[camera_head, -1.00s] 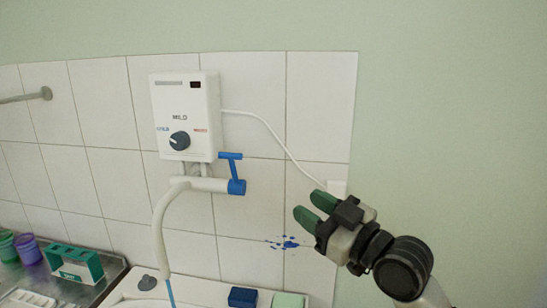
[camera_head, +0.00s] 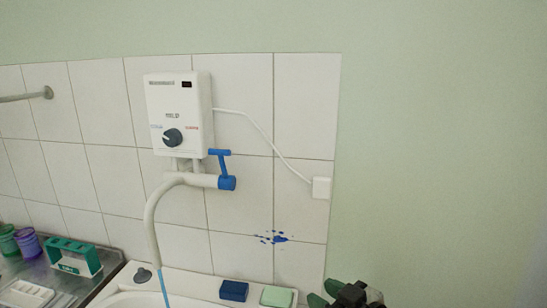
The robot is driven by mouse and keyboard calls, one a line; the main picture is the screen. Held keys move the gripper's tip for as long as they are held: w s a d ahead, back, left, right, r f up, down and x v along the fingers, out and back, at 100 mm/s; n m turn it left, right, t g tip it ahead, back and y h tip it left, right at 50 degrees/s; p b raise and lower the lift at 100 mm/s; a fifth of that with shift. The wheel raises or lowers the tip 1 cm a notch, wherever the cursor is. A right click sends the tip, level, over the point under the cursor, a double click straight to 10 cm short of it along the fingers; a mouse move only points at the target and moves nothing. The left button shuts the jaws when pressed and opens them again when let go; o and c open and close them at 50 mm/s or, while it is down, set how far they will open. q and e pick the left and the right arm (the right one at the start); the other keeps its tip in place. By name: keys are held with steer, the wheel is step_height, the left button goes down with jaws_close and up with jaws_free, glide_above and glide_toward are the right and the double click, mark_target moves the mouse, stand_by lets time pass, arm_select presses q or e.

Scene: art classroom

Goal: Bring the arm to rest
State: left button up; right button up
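My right gripper (camera_head: 325,294) is at the bottom edge of the head view, right of the sink. Its two green fingers stand apart with nothing between them. Most of the gripper and the arm behind it are cut off by the frame. My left gripper is not in view.
A white water heater (camera_head: 178,112) hangs on the tiled wall, with a blue tap handle (camera_head: 222,165) and a curved spout (camera_head: 151,215). A thin blue stream falls into the sink (camera_head: 125,301). A blue block (camera_head: 234,290) and a green block (camera_head: 277,296) lie on its rim.

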steer(key=s+d+f+m+g+h, duration=0.2)
steer(key=s+f, duration=0.3)
steer(key=f, duration=0.1)
steer(key=s+d+f+m+g+h, duration=0.1)
steer(key=s+d+f+h, duration=0.2)
steer(key=f, duration=0.4)
steer(key=s+d+f+m+g+h, duration=0.2)
steer(key=s+d+f+g, duration=0.15)
steer(key=s, duration=0.45)
steer(key=s+d+f+m+g+h, duration=0.2)
steer(key=s+f, duration=0.2)
steer(key=s, duration=0.4)
step_height(320, 180, down, 28)
steer(key=s+g, duration=0.2)
steer(key=s+d+f, duration=0.3)
steer(key=s+f, duration=1.1)
steer(key=s, duration=0.1)
steer(key=shift+s+d+f+n+g, duration=0.15)
steer(key=shift+s+f+n+g, duration=0.1)
steer(key=shift+f+n+g, duration=0.1)
